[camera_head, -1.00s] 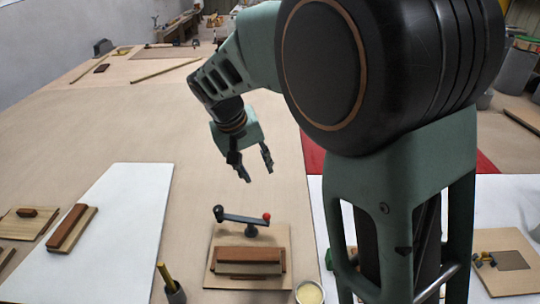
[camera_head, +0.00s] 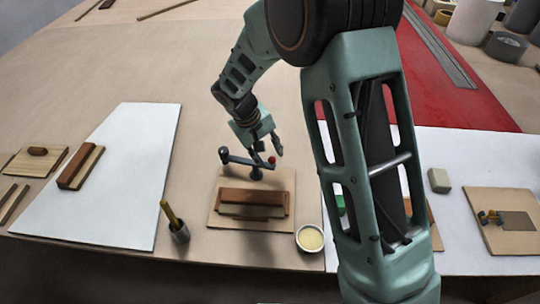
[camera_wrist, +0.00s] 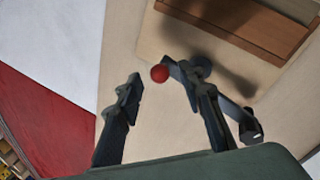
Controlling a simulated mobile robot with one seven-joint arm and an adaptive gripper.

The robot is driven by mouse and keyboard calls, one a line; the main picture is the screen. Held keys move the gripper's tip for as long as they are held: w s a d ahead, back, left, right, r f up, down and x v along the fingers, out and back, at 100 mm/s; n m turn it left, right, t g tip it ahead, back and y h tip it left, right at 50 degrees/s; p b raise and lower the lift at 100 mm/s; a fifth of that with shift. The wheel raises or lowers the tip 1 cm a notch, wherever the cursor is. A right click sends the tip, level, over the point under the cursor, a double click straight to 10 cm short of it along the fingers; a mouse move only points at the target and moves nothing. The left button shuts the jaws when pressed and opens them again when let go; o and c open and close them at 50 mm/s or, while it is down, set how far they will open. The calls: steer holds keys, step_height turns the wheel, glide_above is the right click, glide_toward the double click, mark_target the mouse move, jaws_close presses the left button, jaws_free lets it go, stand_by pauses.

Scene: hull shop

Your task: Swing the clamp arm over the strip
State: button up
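The clamp arm (camera_head: 240,160) is a dark bar on a short post (camera_head: 256,174), with a red knob (camera_head: 271,160) at its right end. It lies behind the reddish-brown strip (camera_head: 252,196), roughly along it and not over it. My gripper (camera_head: 268,155) is just above the knob end, pointing down. In the wrist view the fingers (camera_wrist: 160,75) are apart, and the red knob (camera_wrist: 159,73) shows between their tips. I cannot tell whether either finger touches it.
A cup of pale paste (camera_head: 310,238) stands right of the board, and a dark holder with a yellow-handled tool (camera_head: 180,232) stands left. A white sheet (camera_head: 130,175) with a wooden block (camera_head: 80,167) lies further left. Bare table lies behind the clamp.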

steer(key=shift+w+d+f, duration=0.1)
steer(key=shift+d+f, duration=0.05)
steer(key=shift+f, duration=0.35)
jaws_close()
